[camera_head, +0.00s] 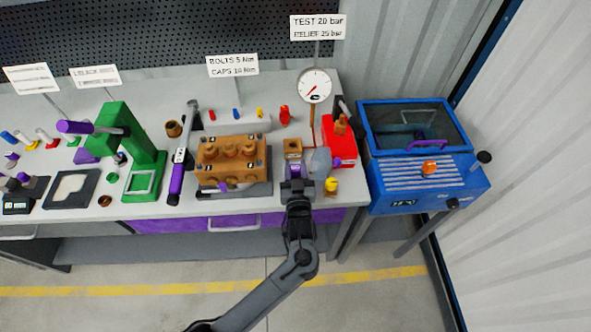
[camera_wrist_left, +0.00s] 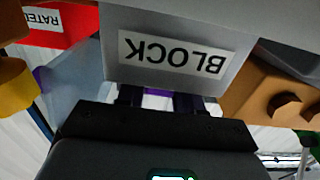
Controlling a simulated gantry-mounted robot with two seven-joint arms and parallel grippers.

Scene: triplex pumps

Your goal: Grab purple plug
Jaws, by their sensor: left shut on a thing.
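My left gripper (camera_head: 296,176) is at the front edge of the bench, below a small brown block (camera_head: 293,147). It is shut on a small purple plug (camera_head: 296,169), of which only a little shows between the fingers. In the left wrist view a purple patch (camera_wrist_left: 156,92) shows between the dark fingers of the left gripper (camera_wrist_left: 158,97), right against a grey face with an upside-down BLOCK label (camera_wrist_left: 172,54). Most of the plug is hidden, and I cannot tell whether it is still seated in the block. My right gripper is in neither view.
A brown pump body (camera_head: 232,165) stands left of the gripper. A translucent grey-blue piece (camera_head: 320,162), a yellow part (camera_head: 331,185) and a red box (camera_head: 341,150) crowd its right side. A pressure gauge (camera_head: 314,86) rises behind. A blue machine (camera_head: 415,160) stands further right.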

